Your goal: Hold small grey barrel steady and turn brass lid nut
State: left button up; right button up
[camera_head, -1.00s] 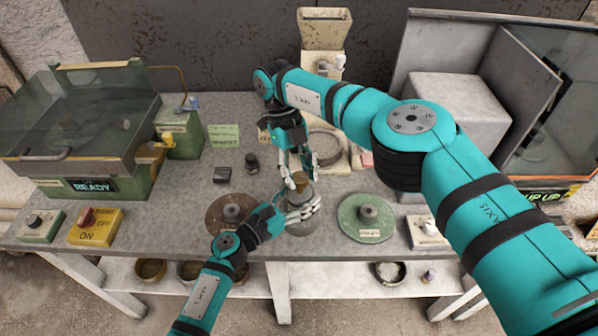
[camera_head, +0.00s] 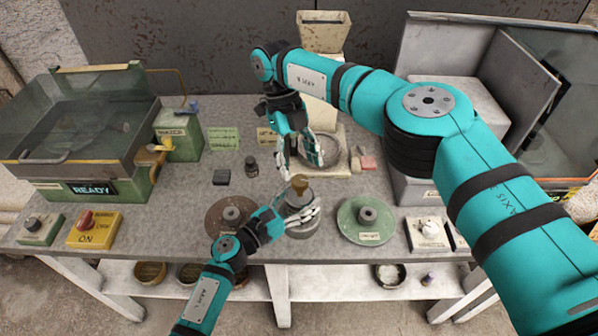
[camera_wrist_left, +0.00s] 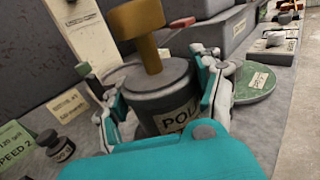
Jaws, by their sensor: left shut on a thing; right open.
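The small grey barrel (camera_head: 302,222) stands upright near the table's front edge. In the left wrist view the barrel (camera_wrist_left: 158,92) shows a partly hidden label beginning "POL". My left gripper (camera_head: 302,212) is shut around the barrel's sides; its fingers also show on both sides in the left wrist view. The brass lid nut (camera_head: 299,184) stands up from the middle of the lid; its wide head and stem (camera_wrist_left: 138,20) are clear in the left wrist view. My right gripper (camera_head: 301,158) is open and empty, above and behind the nut, apart from it.
A reddish-brown disc (camera_head: 222,207) lies left of the barrel and a green disc (camera_head: 366,220) right of it. A yellow switch box (camera_head: 95,229) sits front left.

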aim_at(289, 207)
pick_arm(q)
jog(key=shift+a, duration=0.1)
pick_arm(e)
notch_tip(289, 207, up, 6)
jog(key=shift+f, duration=0.25)
pick_arm(q)
jog(key=o, duration=1.3)
jog(key=shift+v, duration=3.5)
jog(key=shift+s, duration=0.1)
jog(key=v, duration=1.1)
jog(key=shift+s+a+r, duration=0.1)
jog(key=shift+s+a, duration=0.2)
